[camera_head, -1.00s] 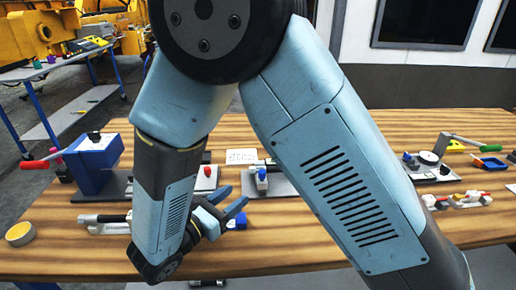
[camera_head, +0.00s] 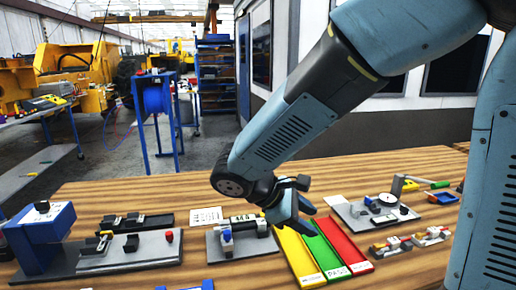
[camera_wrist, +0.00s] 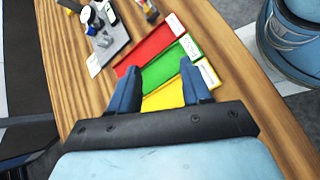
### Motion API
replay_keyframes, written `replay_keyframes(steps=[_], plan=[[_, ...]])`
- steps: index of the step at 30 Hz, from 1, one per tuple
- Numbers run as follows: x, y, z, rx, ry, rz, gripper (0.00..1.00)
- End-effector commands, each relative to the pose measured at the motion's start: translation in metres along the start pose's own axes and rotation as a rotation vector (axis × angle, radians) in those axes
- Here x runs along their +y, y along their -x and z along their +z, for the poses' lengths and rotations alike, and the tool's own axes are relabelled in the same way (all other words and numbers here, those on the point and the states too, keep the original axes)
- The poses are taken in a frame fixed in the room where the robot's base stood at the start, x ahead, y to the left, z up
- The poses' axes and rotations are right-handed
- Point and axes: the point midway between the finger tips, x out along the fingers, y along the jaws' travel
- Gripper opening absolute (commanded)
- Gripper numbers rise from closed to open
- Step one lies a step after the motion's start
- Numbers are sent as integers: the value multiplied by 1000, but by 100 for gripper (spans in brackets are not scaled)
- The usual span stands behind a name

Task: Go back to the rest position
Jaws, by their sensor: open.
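My gripper (camera_head: 297,216) is above the wooden workbench (camera_head: 130,192), over the far end of three coloured trays. In the wrist view its two blue fingers (camera_wrist: 158,88) are spread apart with nothing between them. They point toward the yellow tray (camera_wrist: 165,98), the green tray (camera_wrist: 172,65) and the red tray (camera_wrist: 150,43), which lie side by side. In the head view my arm folds down from the upper right and the gripper hangs off its wrist, apart from the bench top.
A blue clamp block (camera_head: 40,235) stands at the bench's left. A grey plate with a dial gauge (camera_head: 377,210) is right of the trays, with small red-and-white clamps (camera_head: 430,236) in front. A fixture with a blue knob (camera_head: 243,240) is left of the trays. Bare wood shows at the back left.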

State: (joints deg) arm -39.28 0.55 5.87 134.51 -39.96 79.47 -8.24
Motion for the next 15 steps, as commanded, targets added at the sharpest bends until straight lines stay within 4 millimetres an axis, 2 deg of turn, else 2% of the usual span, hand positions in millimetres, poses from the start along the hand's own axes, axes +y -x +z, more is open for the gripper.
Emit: replay_keyframes(steps=[3,15], plan=[[0,-11,27,79,-142,-98,48],[-12,-28,95,354,-643,-359,48]])
